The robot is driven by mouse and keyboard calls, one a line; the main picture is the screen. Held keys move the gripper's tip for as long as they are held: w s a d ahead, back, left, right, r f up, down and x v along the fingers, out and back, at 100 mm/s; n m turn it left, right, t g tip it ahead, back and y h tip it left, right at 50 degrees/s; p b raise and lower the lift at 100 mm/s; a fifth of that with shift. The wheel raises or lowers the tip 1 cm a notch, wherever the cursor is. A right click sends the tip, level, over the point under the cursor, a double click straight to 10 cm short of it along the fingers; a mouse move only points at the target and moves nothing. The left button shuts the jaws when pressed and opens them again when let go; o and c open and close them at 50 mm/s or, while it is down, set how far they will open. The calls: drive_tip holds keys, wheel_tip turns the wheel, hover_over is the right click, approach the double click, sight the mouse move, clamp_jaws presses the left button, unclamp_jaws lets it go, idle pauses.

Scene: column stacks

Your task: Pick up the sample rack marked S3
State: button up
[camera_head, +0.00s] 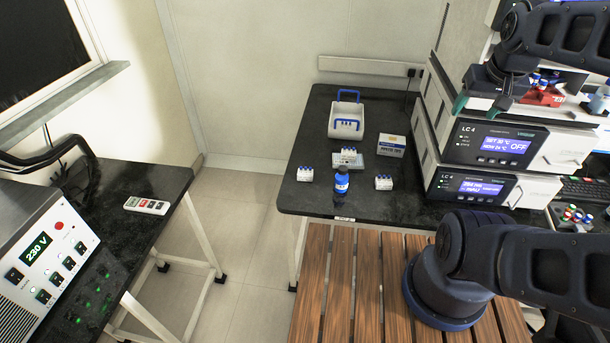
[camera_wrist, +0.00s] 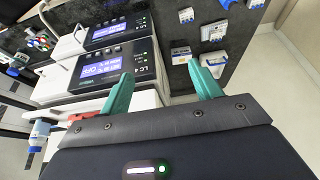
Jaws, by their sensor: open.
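No S3 label is readable in either view. A red rack (camera_head: 543,96) with vials sits on top of the instrument stack, partly hidden by my arm. A dark rack (camera_head: 577,216) with coloured caps is at the far right. My gripper (camera_head: 481,102) is open and empty above the stack's front left; its teal fingers (camera_wrist: 160,82) also show in the wrist view, with nothing between them.
Two LC 4 instruments (camera_head: 492,143) are stacked on the bench. A blue-capped bottle (camera_head: 341,181), a white carton (camera_head: 391,146) and a white carrier with blue handle (camera_head: 346,121) stand left of them.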

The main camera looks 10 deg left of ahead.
drive_tip(key=w+a+f+n+g, duration=0.1)
drive_tip(key=w+a+f+n, duration=0.35)
drive_tip(key=w+a, duration=0.45)
drive_tip(key=w+a+f+n+g, duration=0.1)
drive_tip(key=w+a+f+n, duration=0.35)
drive_tip(key=w+a, duration=0.45)
drive_tip(key=w+a+f+n+g, duration=0.1)
drive_tip(key=a+f+n, duration=0.2)
drive_tip(key=a+f, duration=0.4)
drive_tip(key=w+a+f+n, duration=0.1)
drive_tip(key=a+f+n, duration=0.2)
drive_tip(key=a+f, duration=0.5)
drive_tip(key=w+a+f+n+g, duration=0.1)
drive_tip(key=a+f+n, duration=0.2)
drive_tip(key=a+f, duration=0.5)
drive_tip(key=shift+a+f+n+g, duration=0.2)
drive_tip(key=shift+a+n+g, duration=0.1)
drive_tip(key=shift+a, duration=0.1)
hover_over(305, 172)
drive_tip(key=f, duration=0.5)
drive_tip(key=shift+w+a, duration=0.1)
drive_tip(key=shift+w, duration=0.25)
drive_tip(key=shift+s+f, duration=0.2)
drive_tip(key=shift+f, duration=1.15)
drive_tip(key=shift+s+f, duration=0.15)
drive_tip(key=shift+f, duration=1.15)
drive_tip(key=c, duration=1.1)
